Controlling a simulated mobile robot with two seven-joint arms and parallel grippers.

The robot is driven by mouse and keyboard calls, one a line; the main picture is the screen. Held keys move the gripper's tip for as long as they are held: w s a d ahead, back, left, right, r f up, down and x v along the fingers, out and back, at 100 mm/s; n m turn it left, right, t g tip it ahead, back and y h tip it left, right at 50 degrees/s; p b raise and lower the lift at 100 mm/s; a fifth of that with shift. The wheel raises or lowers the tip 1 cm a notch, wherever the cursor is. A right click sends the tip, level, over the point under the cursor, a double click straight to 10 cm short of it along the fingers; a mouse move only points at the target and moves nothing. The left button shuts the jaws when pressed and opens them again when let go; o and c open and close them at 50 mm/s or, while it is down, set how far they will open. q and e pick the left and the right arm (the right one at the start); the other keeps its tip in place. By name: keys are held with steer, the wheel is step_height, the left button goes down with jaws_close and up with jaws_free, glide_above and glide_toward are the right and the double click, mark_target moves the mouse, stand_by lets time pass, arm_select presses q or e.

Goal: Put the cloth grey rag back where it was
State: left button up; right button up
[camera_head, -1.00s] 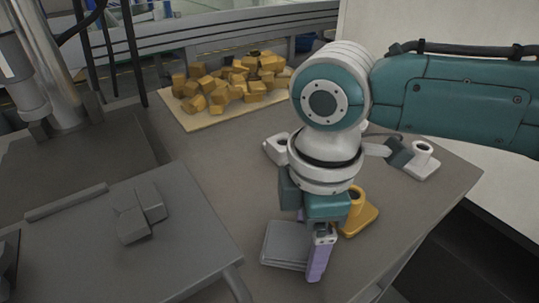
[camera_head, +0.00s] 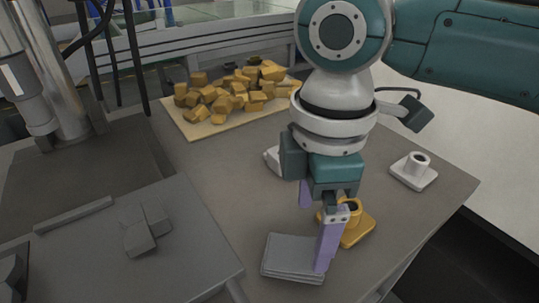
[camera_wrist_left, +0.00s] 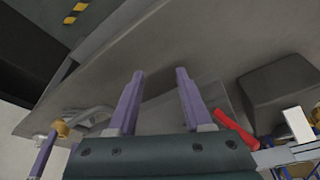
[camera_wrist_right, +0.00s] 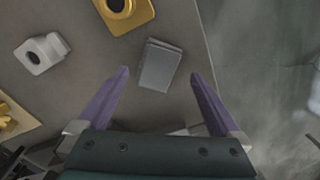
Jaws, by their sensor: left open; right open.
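The grey rag (camera_head: 291,258) is a flat, folded, layered square lying on the table near its front edge. It also shows in the right wrist view (camera_wrist_right: 160,65), lying beyond and between the fingers. My right gripper (camera_head: 313,235) is open and empty above the rag, pointing down. One finger overlaps the rag's right side in the head view. In the right wrist view my right gripper (camera_wrist_right: 160,74) has its fingers wide apart with nothing between them. My left gripper (camera_wrist_left: 158,72) is open and empty in the left wrist view, with a grey surface beyond it.
An orange holder (camera_head: 356,231) stands close behind the right gripper. A white holder (camera_head: 413,171) is at the right, and another white piece (camera_head: 272,159) is partly hidden behind my arm. A board (camera_head: 180,130) bears several yellow blocks. Bare table lies left of the rag.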

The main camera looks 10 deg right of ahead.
mark_target(307, 252)
step_height(307, 252, up, 5)
steer(key=s+a+f+m+t+y, duration=0.2)
steer(key=s+a+f+m+y, duration=0.15)
steer(key=s+a+m, duration=0.35)
steer(key=s+d+m+t+h, duration=0.1)
steer(key=s+d+m+h, duration=0.2)
steer(key=s+d+m, duration=0.4)
steer(key=s+d, duration=0.1)
steer(key=d, duration=0.5)
steer(key=shift+s+d+f+t+p, duration=0.3)
steer(key=shift+s+d+f, duration=0.05)
steer(key=shift+d, duration=0.05)
